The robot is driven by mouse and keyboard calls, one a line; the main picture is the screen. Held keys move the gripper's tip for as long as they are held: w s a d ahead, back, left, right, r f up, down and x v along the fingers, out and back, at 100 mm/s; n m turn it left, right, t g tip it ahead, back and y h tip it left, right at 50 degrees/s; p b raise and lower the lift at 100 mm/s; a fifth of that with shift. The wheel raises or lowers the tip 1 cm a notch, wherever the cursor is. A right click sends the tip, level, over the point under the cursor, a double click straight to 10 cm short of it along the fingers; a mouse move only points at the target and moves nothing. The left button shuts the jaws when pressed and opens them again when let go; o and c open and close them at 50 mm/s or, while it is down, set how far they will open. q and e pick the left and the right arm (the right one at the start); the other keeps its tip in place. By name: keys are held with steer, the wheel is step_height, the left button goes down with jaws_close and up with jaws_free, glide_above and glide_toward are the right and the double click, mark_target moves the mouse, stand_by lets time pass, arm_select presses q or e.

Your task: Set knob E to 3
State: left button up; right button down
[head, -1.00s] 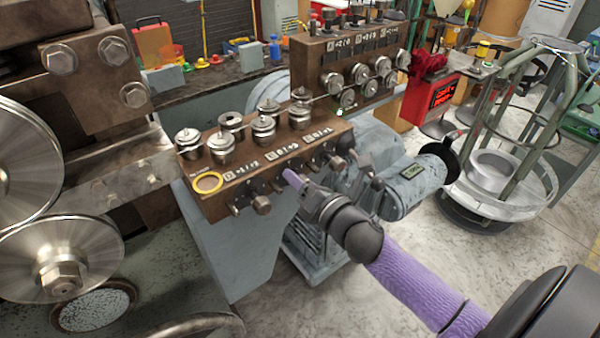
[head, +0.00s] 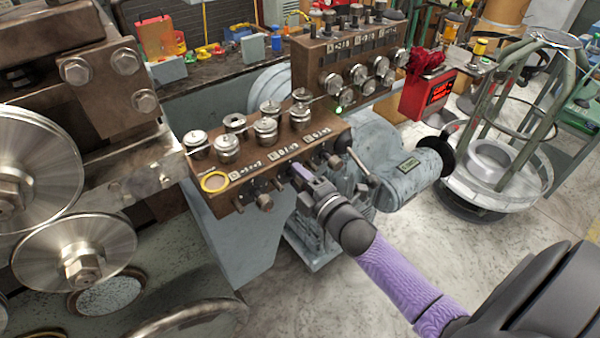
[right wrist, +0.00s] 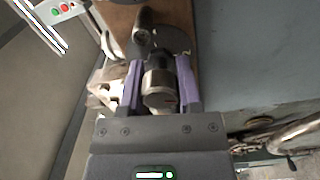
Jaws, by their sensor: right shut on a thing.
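My right gripper (head: 298,172) reaches the front face of the brown control box (head: 268,177), in the row of small knobs below the printed labels. In the right wrist view its two purple fingers (right wrist: 160,88) are shut on a round metal knob (right wrist: 160,82), one finger on each side. The label letters are too small to read, so I cannot tell whether this is knob E or what its setting is. Another front knob (head: 264,201) sits to the left of the gripper. My left gripper is not in view.
Several metal cylinders (head: 265,130) stand on top of the box. A black-tipped lever (head: 343,143) stands close to the right of my gripper. Large metal rollers (head: 75,253) fill the left. A grey motor (head: 405,170) sits at right.

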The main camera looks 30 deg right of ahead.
steer(key=m+p, duration=0.1)
steer(key=m, duration=0.1)
steer(key=shift+m, duration=0.4)
steer(key=m+p, duration=0.1)
steer(key=m, duration=0.1)
steer(key=shift+m, duration=0.4)
steer(key=shift+m+p, duration=0.35)
steer(key=shift+m, duration=0.55)
steer(key=m, duration=0.2)
steer(key=shift+m+p, duration=0.3)
steer(key=shift+p, duration=0.05)
steer(key=m, duration=0.3)
steer(key=shift+f+p, duration=0.1)
steer(key=shift+p, duration=0.2)
steer(key=shift+m, duration=0.5)
